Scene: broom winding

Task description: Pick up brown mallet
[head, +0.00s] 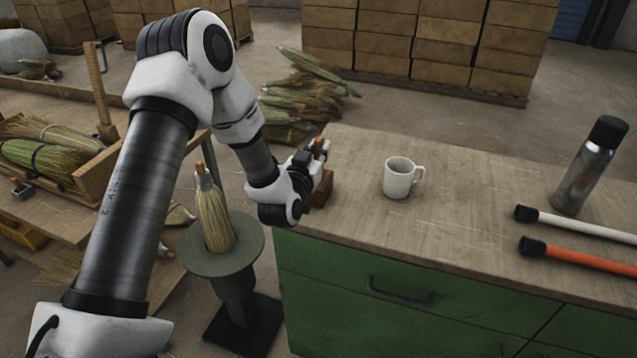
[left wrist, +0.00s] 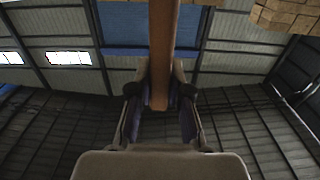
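The brown mallet shows in the head view as a reddish-brown block head (head: 323,188) at the left corner of the green workbench, with its handle tip sticking up above my gripper. My left gripper (head: 312,158) is at the handle, above the head, and partly hides the mallet. In the left wrist view the brown handle (left wrist: 163,45) runs down between the two fingers (left wrist: 162,95), which are closed against its sides. Whether the head rests on the bench or is just above it I cannot tell. My right gripper is not in view.
A white mug (head: 399,177) stands on the workbench (head: 460,220) right of the mallet. A steel flask (head: 588,165), a white stick (head: 575,226) and an orange stick (head: 575,256) are farther right. A broom bundle (head: 213,215) stands on a round stand (head: 225,262) left of the bench.

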